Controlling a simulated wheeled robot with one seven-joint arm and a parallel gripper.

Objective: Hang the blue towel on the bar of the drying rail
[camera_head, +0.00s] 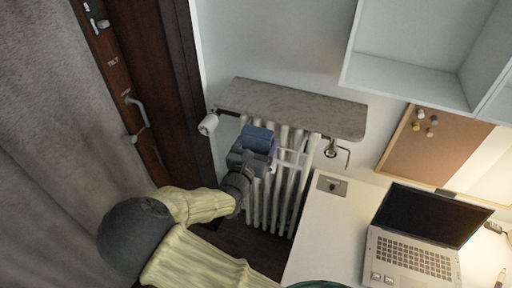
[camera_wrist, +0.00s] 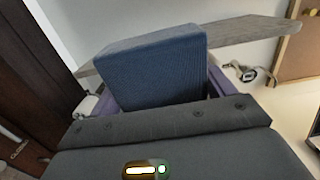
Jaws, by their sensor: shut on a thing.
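The blue towel (camera_head: 257,134) looks like a folded, ribbed block. In the wrist view the towel (camera_wrist: 155,62) stands up between the two purplish fingers of my gripper (camera_wrist: 164,95), which is shut on it. In the head view my gripper (camera_head: 256,150) holds it in front of the white radiator, just below the grey shelf. The drying rail's bar (camera_head: 290,157) seems to be the white bar across the radiator front, just right of the gripper. Its left part is hidden by the gripper and towel. I cannot tell whether the towel touches it.
The grey stone shelf (camera_head: 300,108) juts out above the radiator (camera_head: 283,200). Valves (camera_head: 208,124) stick out at both its ends. A white desk (camera_head: 325,235) with a laptop (camera_head: 415,240) is at the right. A dark door (camera_head: 135,80) is at the left.

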